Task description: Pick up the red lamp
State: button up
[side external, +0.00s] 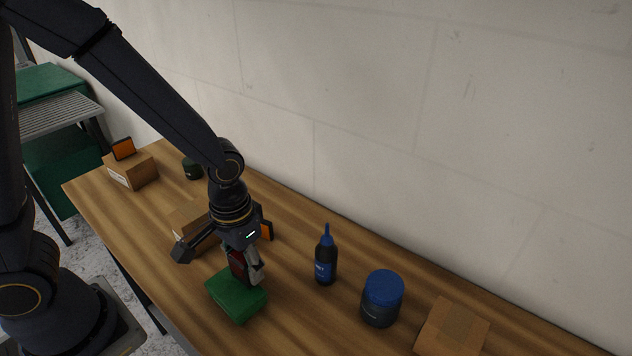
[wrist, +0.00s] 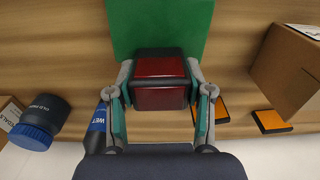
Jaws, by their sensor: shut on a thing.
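The red lamp (wrist: 160,82), a dark-bodied block with red faces, sits between the two fingers of my gripper (wrist: 160,74) in the wrist view. The fingers press on its left and right sides. In the side view my gripper (side external: 246,270) points down, and the lamp (side external: 237,264) shows as a dark red patch, partly hidden by the fingers. A green box (side external: 236,297) lies directly below the lamp; it also shows behind the lamp in the wrist view (wrist: 160,22). I cannot tell whether the lamp touches the green box.
A dark bottle with a blue nozzle (side external: 326,262), a blue-lidded jar (side external: 381,300) and a cardboard box (side external: 453,328) stand to the right. Another cardboard box (side external: 187,219) is close behind my gripper. Orange reflectors (wrist: 271,121) lie near it. The wall bounds the wooden table's back.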

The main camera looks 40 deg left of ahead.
jog(key=shift+r, duration=0.45)
notch_tip(320, 180, up, 3)
jog(key=shift+s+f, duration=0.1)
jog(key=s+a+r, duration=0.3)
jog(key=s+r, duration=0.6)
jog(key=s, duration=0.4)
send_near(241, 256)
jog(key=s+f, duration=0.2)
jog(key=s, duration=0.1)
notch_tip(241, 256, down, 10)
jog(key=shift+w+r, duration=0.1)
jog(key=shift+w, duration=0.05)
